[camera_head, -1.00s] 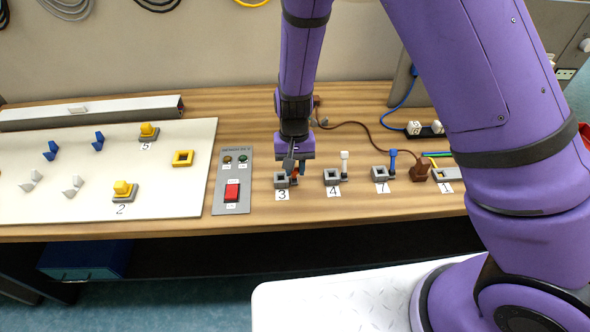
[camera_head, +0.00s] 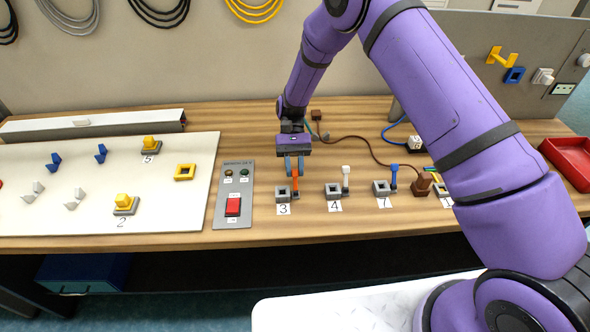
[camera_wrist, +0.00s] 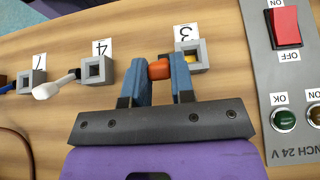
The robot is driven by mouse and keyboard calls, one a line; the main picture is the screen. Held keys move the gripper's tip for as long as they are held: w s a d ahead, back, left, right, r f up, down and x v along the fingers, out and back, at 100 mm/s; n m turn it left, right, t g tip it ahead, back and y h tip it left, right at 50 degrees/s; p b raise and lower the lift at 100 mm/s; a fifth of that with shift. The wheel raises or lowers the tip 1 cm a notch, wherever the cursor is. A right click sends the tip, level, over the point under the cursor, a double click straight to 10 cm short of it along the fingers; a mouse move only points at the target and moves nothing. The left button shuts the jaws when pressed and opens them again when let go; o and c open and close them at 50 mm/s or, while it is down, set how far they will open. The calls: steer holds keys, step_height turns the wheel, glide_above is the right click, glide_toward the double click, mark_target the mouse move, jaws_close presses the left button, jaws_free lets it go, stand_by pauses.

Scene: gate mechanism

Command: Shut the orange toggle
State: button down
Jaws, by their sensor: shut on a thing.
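The orange toggle (camera_head: 295,183) stands at the right side of the grey square frame (camera_head: 283,194) labelled 3 on the wooden bench. In the wrist view its orange end (camera_wrist: 160,69) sits between my two blue fingers, and the grey frame (camera_wrist: 192,56) is beside the right finger. My gripper (camera_head: 294,172) is shut on the orange toggle from above and behind; it also shows in the wrist view (camera_wrist: 158,71). The toggle looks raised, but its exact tilt is hard to tell. Its lower part is partly hidden by my fingers in the wrist view.
A white toggle (camera_head: 346,177) at label 4 and a blue toggle (camera_head: 394,175) at label 7 stand to the right. A grey switch panel (camera_head: 234,200) with a red switch is close on the left. A brown cable (camera_head: 352,144) runs behind.

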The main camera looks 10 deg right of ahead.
steer(key=shift+w+f+g, duration=0.2)
steer(key=shift+g, duration=0.3)
steer(key=c, duration=1)
jaws_free()
steer(key=shift+o, duration=0.2)
steer(key=v, duration=1.1)
steer(key=shift+f, duration=0.15)
